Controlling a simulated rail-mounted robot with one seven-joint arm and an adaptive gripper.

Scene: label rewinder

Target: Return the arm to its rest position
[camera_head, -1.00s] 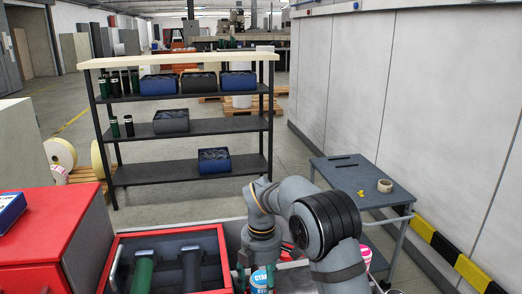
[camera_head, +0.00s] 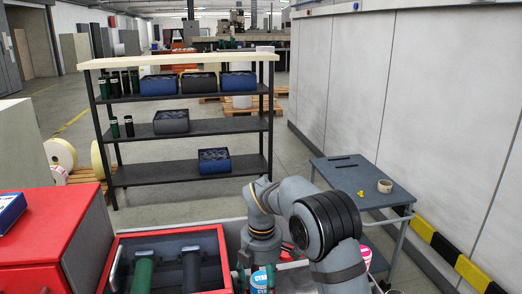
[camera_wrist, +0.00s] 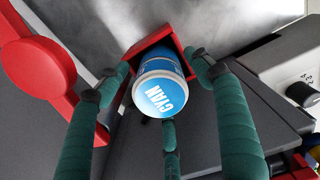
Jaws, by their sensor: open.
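My gripper (camera_wrist: 158,88) has three green fingers, spread open around a can with a blue CYAN label (camera_wrist: 160,97). I cannot tell whether any finger touches the can. The can has a pale rim and stands at a red bracket (camera_wrist: 180,38) in the wrist view. In the head view my arm bends down at the lower middle, and my gripper (camera_head: 256,277) is partly cut off by the bottom edge. The blue-labelled can (camera_head: 259,279) shows between the fingers there; its lower part is out of frame.
A red-framed bin (camera_head: 170,237) with green and dark cylinders lies left of my arm. A grey cart (camera_head: 352,178) with a tape roll (camera_head: 384,186) stands to the right. A dark shelf (camera_head: 170,172) with blue bins stands behind, with open floor before it.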

